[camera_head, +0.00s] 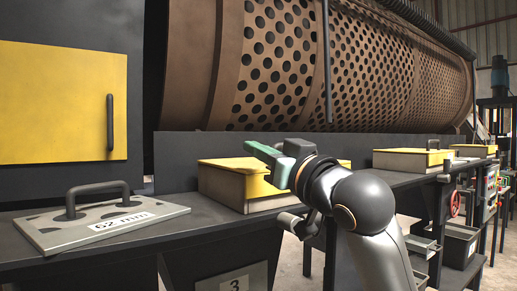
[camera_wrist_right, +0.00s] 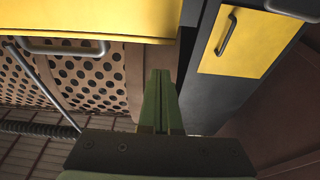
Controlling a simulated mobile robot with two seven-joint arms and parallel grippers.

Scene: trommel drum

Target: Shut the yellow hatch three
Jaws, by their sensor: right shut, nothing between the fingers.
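The yellow hatch three (camera_head: 215,163) is the yellow-topped box on the dark bench above a plate marked 3 (camera_head: 233,284). Its top looks roughly level; I cannot tell whether it is fully shut. My right gripper (camera_head: 262,153) is shut and empty, at the box's top, hiding part of it; contact cannot be told. In the right wrist view the green fingers (camera_wrist_right: 158,95) are together, just beside a yellow panel (camera_wrist_right: 90,18) with a grey handle (camera_wrist_right: 60,48), which appears to be this hatch. My left gripper is not in view.
A perforated drum (camera_head: 280,60) runs behind the bench. A yellow wall door with a dark handle (camera_head: 110,122) is at left. A grey plate marked 62 mm (camera_head: 105,228) lies on the bench. Another yellow-topped box (camera_head: 410,160) stands farther right.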

